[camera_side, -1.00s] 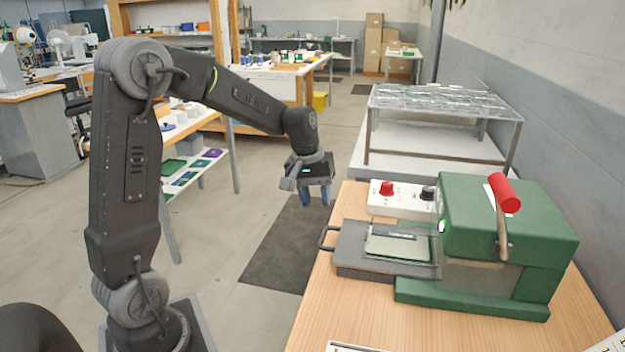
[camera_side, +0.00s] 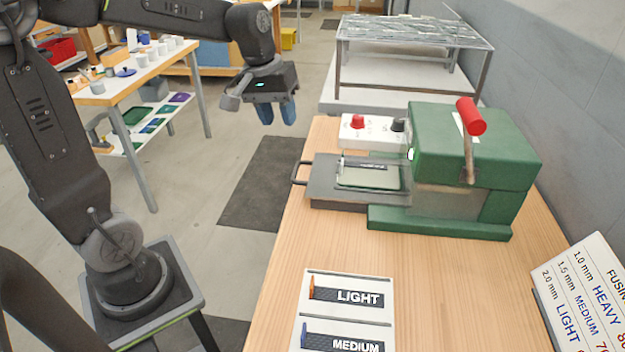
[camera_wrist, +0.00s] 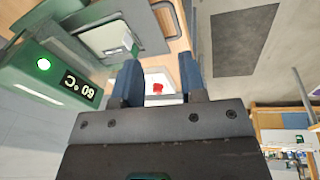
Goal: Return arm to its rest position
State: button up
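My gripper (camera_side: 277,113) hangs at the end of my raised arm in the side view, fingers pointing down. It is left of and above the press tray (camera_side: 325,189), over the floor beyond the bench's left edge. In the wrist view the two blue fingers of my gripper (camera_wrist: 160,78) stand apart with nothing between them. Through the gap a red knob (camera_wrist: 157,88) shows in the background. The fingers touch nothing.
The green press (camera_side: 490,150) with its red-handled lever (camera_side: 471,116) stands on the wooden bench (camera_side: 425,275). A pale plate (camera_side: 368,176) lies on its tray. A control box (camera_side: 375,131) is behind. Labelled holders (camera_side: 342,297) lie in front.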

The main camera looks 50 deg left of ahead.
jog(key=s+d+m+t, duration=0.1)
jog(key=s+d+m, duration=0.2)
jog(key=s+d, duration=0.2)
jog(key=s+d+m+t, duration=0.2)
jog(key=s+d+m, duration=0.2)
jog(key=s, duration=0.5)
jog(key=shift+d+r+y, duration=0.15)
jog(key=shift+d+y, duration=0.2)
jog(key=shift+y, duration=0.05)
